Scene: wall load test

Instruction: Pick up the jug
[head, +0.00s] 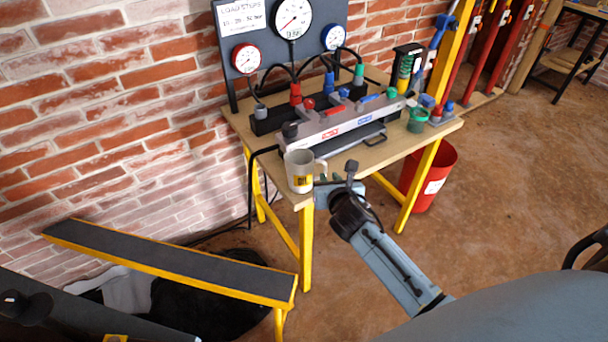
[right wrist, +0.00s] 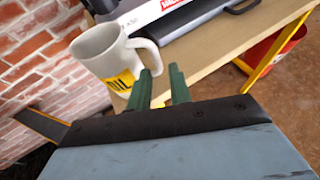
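The jug (head: 300,172) is off-white with a yellow label and stands upright at the front left corner of the wooden table (head: 372,160). In the right wrist view the jug (right wrist: 102,58) is at upper left, its handle towards my fingers. My right gripper (head: 328,182) is just right of the jug at the table's front edge. Its two green fingers (right wrist: 163,86) are apart with nothing seen between them. The left finger's tip is close to the handle; I cannot tell if they touch. My left gripper is not in view.
A grey pump unit (head: 345,122) with red and blue labels stands right behind the jug. A green cup (head: 418,120) is at the table's right end. A red bucket (head: 434,175) stands on the floor below. A low dark bench (head: 170,258) is at front left.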

